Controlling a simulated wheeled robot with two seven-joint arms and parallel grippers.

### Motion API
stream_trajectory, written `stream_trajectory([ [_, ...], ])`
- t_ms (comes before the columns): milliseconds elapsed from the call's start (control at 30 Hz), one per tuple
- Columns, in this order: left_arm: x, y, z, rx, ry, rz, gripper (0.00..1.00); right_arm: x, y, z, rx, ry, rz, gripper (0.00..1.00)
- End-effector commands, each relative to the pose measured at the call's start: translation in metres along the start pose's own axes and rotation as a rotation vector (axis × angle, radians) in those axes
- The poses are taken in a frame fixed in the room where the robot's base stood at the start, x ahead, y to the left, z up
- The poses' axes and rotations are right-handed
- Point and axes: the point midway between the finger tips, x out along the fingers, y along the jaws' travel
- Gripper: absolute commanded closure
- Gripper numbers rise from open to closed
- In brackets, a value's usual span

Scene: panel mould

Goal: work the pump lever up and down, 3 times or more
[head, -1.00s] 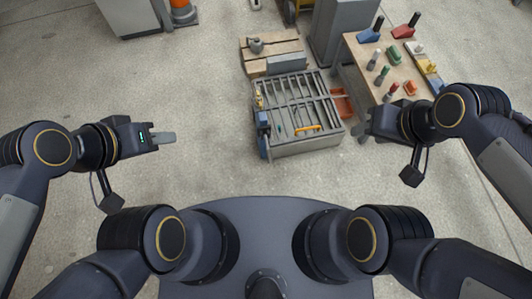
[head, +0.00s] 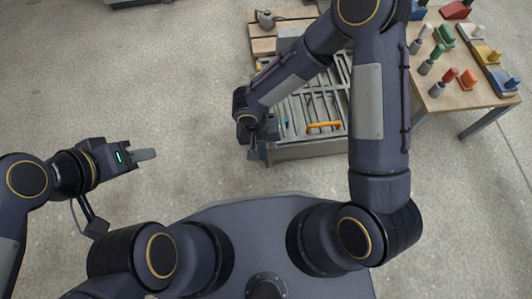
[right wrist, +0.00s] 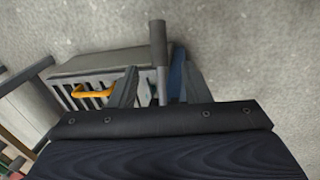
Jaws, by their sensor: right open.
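The pump lever (right wrist: 158,45) shows in the right wrist view as a bar with a dark grip, standing between my right gripper's fingers. A blue part (right wrist: 177,75), likely the pump body, is beside it. My right gripper (right wrist: 160,82) is open, with a finger on each side of the lever; I cannot tell whether either touches it. In the head view my right gripper (head: 254,152) is at the left front corner of the panel mould (head: 300,151) and hides the pump there. My left gripper (head: 144,155) is over bare floor at the left, its jaw gap unclear.
The mould has a slatted grey top with an orange handle (head: 323,127), partly under my right arm. A wooden pallet (head: 264,45) with a grey pot (head: 266,18) is behind it. The left floor is clear.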

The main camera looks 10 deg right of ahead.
Motion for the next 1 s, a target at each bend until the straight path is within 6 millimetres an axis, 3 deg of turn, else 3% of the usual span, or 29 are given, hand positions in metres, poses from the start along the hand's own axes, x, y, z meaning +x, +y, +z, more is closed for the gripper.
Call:
stream_trajectory([
  [300,0.018,-0.009,0.009,0.0,0.001,0.0,0.65,0.05,0.0,0.001,0.001,-0.004,0.001,0.57],
  [500,0.026,-0.012,0.013,0.0,0.0,0.0,0.65,0.071,0.0,0.0,0.002,-0.002,0.001,0.57],
  [867,0.026,-0.012,0.013,0.0,0.0,0.0,0.65,0.075,0.001,0.0,0.001,-0.001,0.0,0.57],
  [1000,0.026,-0.012,0.013,0.0,0.0,0.0,0.65,0.075,0.001,0.0,0.001,-0.001,0.0,0.75],
])
